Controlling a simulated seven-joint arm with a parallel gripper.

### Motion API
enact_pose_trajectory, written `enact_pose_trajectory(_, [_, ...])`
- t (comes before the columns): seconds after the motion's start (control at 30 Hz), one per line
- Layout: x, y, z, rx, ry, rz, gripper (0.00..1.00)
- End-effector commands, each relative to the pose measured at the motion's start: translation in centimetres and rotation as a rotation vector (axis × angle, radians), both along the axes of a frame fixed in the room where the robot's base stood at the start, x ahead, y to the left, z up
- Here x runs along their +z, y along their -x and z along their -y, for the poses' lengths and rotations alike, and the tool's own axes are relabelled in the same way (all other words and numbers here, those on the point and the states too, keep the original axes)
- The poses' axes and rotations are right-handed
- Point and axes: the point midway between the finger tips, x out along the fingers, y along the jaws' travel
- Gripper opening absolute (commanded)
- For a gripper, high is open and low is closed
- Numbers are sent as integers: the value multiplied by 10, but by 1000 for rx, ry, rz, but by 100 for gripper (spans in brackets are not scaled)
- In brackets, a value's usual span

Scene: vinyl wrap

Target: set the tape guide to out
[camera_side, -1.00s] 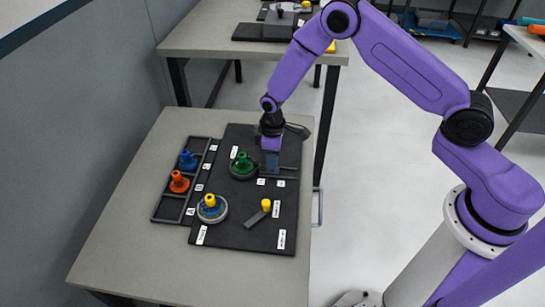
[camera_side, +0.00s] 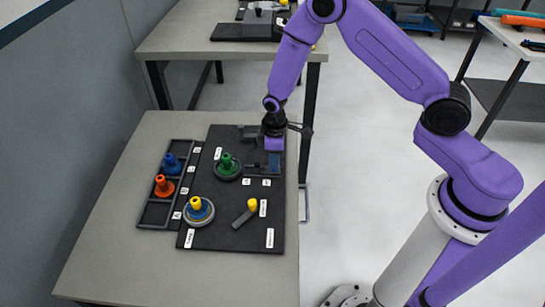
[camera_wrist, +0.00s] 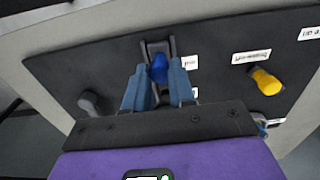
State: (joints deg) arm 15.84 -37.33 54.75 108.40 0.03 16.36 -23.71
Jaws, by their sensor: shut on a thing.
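My gripper (camera_side: 274,163) points down at the far right part of a black board. In the wrist view, my gripper (camera_wrist: 158,88) has its two blue fingers on either side of a blue knob (camera_wrist: 158,68), shut on it. I take this knob to be the tape guide's. It sits at a dark grey rail or bracket (camera_wrist: 157,47) fixed to the board. In the side view the fingers hide the knob. White labels stand by the rail (camera_side: 256,169), too small to read, so the guide's exact setting cannot be told.
The black board (camera_side: 222,238) also carries a green knob (camera_side: 227,164), a yellow-topped knob on a round base (camera_side: 197,205) and a yellow-tipped lever (camera_side: 245,214). A tray (camera_side: 154,214) at left holds a blue (camera_side: 172,164) and an orange piece (camera_side: 163,186). The near tabletop is clear.

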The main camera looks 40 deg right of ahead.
Motion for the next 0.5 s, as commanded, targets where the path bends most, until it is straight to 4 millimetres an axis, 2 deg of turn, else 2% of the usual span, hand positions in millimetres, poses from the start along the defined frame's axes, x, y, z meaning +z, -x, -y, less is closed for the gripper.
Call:
enact_pose_trajectory(0.03, [0, 3, 4, -5, 6, -14, 31])
enact_pose_trajectory(0.1, [0, 3, 4, -5, 6, -14, 50])
enact_pose_trajectory(0.5, [5, 2, 2, -3, 4, -8, 50])
